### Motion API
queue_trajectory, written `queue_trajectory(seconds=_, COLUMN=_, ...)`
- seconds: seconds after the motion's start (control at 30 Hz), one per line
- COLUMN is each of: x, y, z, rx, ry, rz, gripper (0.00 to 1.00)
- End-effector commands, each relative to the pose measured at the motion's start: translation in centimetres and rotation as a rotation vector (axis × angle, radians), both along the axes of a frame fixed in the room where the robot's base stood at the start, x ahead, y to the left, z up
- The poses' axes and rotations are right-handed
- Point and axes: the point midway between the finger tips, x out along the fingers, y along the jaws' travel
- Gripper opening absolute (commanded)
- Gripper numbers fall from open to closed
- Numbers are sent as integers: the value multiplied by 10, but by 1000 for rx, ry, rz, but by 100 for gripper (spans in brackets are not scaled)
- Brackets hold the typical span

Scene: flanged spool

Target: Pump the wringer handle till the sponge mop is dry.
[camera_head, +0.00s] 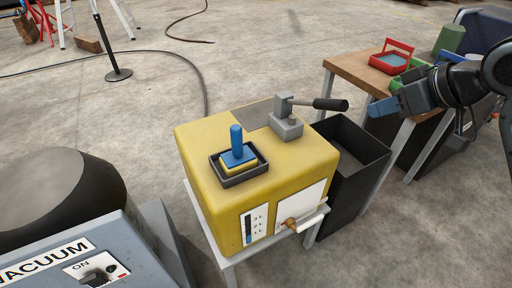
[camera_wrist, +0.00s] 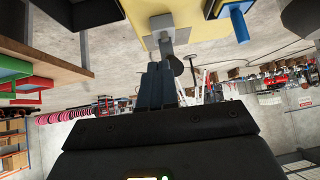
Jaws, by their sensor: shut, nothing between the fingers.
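The wringer is a yellow box (camera_head: 205,150) on a pale stand. On its top a grey bracket (camera_head: 286,127) carries the handle (camera_head: 325,104), a lever with a black grip that points right and lies nearly level. The sponge mop (camera_head: 237,142), with a blue stick and a yellow sponge, stands upright in a dark tray (camera_head: 258,165) on the box. My gripper (camera_head: 374,108) is right of the handle's grip, apart from it, with blue fingers shut and empty. In the wrist view its fingers (camera_wrist: 157,68) point toward the bracket (camera_wrist: 163,25); the blue mop stick (camera_wrist: 239,24) shows at upper right.
A level gauge (camera_head: 249,228) and a tap (camera_head: 291,223) are on the box's front. A dark open bin (camera_head: 365,170) stands right of it, below my gripper. A wooden table (camera_head: 352,70) with red and green trays is behind. A vacuum (camera_head: 75,262) stands at lower left.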

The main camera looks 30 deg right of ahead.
Motion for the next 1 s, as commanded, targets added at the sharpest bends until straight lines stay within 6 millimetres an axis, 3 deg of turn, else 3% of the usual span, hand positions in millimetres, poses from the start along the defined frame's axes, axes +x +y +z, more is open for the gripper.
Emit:
queue_trajectory(seconds=0.63, x=5, y=-2, z=4, rx=-27, ry=17, rz=30, gripper=0)
queue_trajectory(seconds=0.77, x=17, y=-7, z=12, rx=-105, ry=60, rz=123, gripper=0)
queue_trajectory(seconds=1.0, x=49, y=-16, z=23, rx=-309, ry=184, rz=430, gripper=0)
